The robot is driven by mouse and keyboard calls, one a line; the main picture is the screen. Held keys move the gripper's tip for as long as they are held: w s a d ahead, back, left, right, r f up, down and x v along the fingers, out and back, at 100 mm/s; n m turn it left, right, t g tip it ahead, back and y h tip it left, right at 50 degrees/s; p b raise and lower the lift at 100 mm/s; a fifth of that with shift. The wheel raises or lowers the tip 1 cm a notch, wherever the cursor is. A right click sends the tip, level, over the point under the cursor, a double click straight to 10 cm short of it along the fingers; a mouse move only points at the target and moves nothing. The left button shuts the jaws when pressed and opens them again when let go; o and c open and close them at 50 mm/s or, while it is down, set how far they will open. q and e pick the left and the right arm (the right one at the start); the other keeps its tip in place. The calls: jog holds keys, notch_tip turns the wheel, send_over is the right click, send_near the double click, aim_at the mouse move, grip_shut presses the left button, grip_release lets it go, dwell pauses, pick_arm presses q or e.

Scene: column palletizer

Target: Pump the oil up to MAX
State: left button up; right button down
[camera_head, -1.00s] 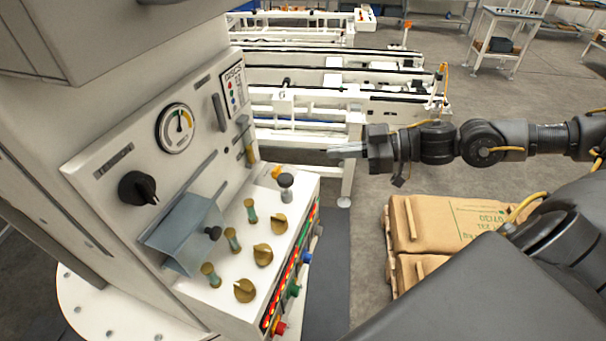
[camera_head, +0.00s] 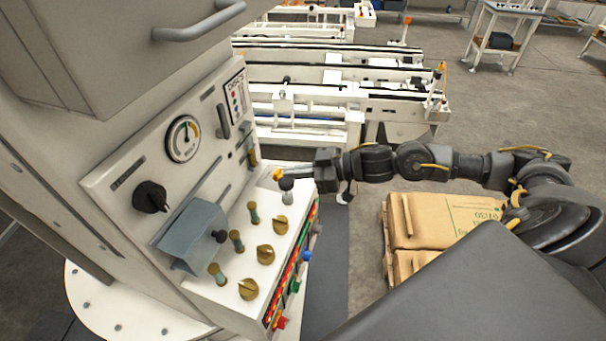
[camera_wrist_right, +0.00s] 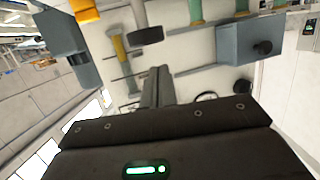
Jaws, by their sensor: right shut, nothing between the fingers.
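A pump knob with a dark round top (camera_head: 287,184) on a pale stem stands upright at the far right corner of the white console. Its dark cap also shows in the right wrist view (camera_wrist_right: 146,36). My right gripper (camera_head: 284,167) is shut and empty, its fingertips just above and behind the knob in the head view; whether they touch it I cannot tell. The shut fingers (camera_wrist_right: 156,84) show in the wrist view below the cap. A sight tube with yellow in it (camera_head: 252,157) is on the upright panel; its level marks are too small to read. My left gripper is out of view.
The console holds a round gauge (camera_head: 183,139), a black rotary knob (camera_head: 151,197), a grey-blue hinged cover (camera_head: 194,235) and several brass knobs (camera_head: 265,254). Sacks (camera_head: 440,222) are stacked on the floor at right. White conveyors (camera_head: 330,90) stand behind.

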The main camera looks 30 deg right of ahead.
jog(key=shift+f, duration=0.85)
